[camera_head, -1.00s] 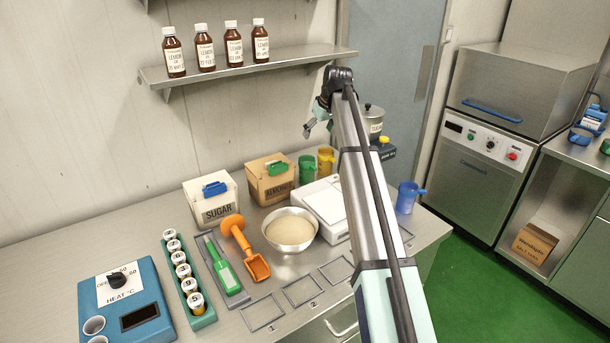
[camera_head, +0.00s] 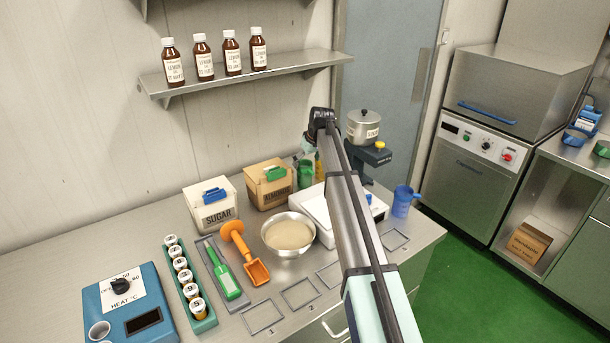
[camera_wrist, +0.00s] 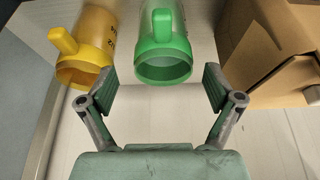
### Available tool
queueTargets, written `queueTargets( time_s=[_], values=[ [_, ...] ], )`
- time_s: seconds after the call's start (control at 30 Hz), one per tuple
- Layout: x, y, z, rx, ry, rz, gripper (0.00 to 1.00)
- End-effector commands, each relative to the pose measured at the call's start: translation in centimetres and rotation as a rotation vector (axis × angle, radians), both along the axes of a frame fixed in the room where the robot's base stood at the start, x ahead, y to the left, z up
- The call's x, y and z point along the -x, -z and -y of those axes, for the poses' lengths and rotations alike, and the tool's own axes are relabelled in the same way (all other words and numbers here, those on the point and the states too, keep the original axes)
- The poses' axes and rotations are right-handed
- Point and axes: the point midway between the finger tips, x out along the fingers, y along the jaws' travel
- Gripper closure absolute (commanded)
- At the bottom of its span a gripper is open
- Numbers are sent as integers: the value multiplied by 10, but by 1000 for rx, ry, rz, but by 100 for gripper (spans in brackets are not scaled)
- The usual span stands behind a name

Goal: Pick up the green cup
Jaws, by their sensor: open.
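The green cup (camera_wrist: 164,55) is in the upper middle of the wrist view, its handle facing up in the picture. My gripper (camera_wrist: 160,82) is open, with one finger on either side of the cup's near end and visible gaps to both. In the head view the green cup (camera_head: 305,174) stands at the back of the counter, right of the almonds box. My gripper (camera_head: 308,146) is above it there, small and partly hidden by my arm.
A yellow cup (camera_wrist: 84,46) is close on the left, near the left finger. The almonds box (camera_wrist: 272,48) is close on the right; it also shows in the head view (camera_head: 268,193). A white scale (camera_head: 313,205) and a metal bowl (camera_head: 289,252) stand in front.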

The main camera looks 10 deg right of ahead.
Motion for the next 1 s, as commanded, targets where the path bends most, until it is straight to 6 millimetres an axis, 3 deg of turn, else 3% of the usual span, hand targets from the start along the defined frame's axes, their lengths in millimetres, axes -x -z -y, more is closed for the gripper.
queueTargets(
  time_s=[0.4, 0.67, 0.87, 0.9, 1.0],
  values=[
    [-13, 41, -10, 0, 0, -2, 9],
    [-14, 46, -10, -1, 0, 1, 9],
    [-13, 46, -10, -1, 0, 0, 77],
    [-13, 46, -10, -1, 0, 0, 83],
    [-14, 45, -10, -1, 0, 1, 83]
  ],
)
